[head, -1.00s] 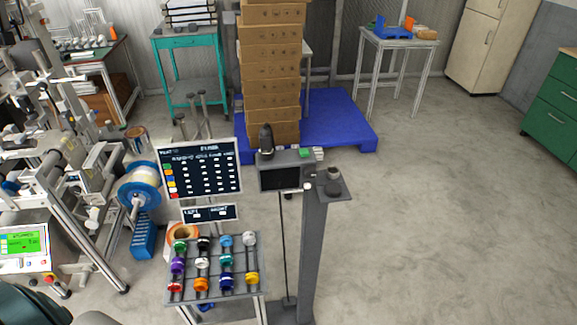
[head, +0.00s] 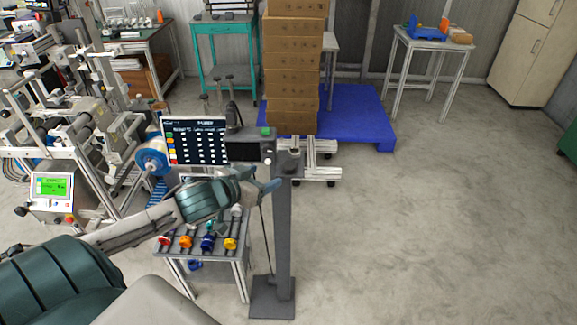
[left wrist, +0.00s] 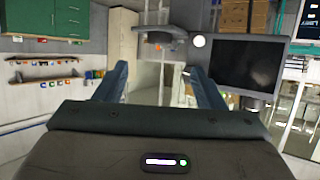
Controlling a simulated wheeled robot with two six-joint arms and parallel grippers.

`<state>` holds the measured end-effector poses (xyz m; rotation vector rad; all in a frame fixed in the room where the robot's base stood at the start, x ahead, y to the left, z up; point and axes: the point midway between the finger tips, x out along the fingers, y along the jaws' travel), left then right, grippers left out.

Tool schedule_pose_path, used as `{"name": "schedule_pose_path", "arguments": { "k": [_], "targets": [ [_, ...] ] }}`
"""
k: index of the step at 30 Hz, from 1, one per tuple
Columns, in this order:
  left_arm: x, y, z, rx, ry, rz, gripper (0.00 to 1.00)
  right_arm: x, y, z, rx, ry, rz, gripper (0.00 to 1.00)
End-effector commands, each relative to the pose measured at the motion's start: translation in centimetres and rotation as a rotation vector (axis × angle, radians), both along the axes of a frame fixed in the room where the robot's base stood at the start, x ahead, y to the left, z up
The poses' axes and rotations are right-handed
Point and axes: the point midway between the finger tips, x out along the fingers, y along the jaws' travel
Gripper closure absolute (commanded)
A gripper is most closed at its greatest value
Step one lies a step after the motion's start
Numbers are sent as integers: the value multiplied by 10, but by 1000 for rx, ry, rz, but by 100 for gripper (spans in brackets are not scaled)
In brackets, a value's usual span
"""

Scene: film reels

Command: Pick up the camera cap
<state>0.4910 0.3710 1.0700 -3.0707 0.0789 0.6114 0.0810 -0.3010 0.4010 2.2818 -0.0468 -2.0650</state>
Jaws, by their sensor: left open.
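In the head view a small dark round piece, which may be the camera cap (head: 290,152), sits on the side plate of a grey stand. The plate (left wrist: 158,29) also shows near the top of the left wrist view, with a small piece against it; that view looks upside down. My left gripper (head: 262,178) is open with blue fingers, just left of the stand's post and below the plate. In the left wrist view the left gripper (left wrist: 160,80) has nothing between its fingers. My right gripper is not in view.
The stand's screen (head: 244,151) is close beside the left gripper and also shows in the left wrist view (left wrist: 245,63). A rack of coloured reels (head: 230,244) stands below my left arm. Stacked boxes (head: 292,75) rest on a blue pallet (head: 370,125) behind. The floor to the right is clear.

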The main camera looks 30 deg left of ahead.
Motion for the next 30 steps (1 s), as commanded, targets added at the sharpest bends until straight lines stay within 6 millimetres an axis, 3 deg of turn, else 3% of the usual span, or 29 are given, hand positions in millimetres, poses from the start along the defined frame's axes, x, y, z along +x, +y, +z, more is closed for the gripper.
{"name": "schedule_pose_path", "arguments": {
  "k": [12,20,30],
  "targets": [
    [40,-2,-14,-6,-4,2,37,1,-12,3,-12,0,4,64],
    [51,-4,-20,-4,-2,-2,37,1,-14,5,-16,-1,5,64],
    [86,-4,-32,-7,-2,1,37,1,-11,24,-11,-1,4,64]
  ]
}}
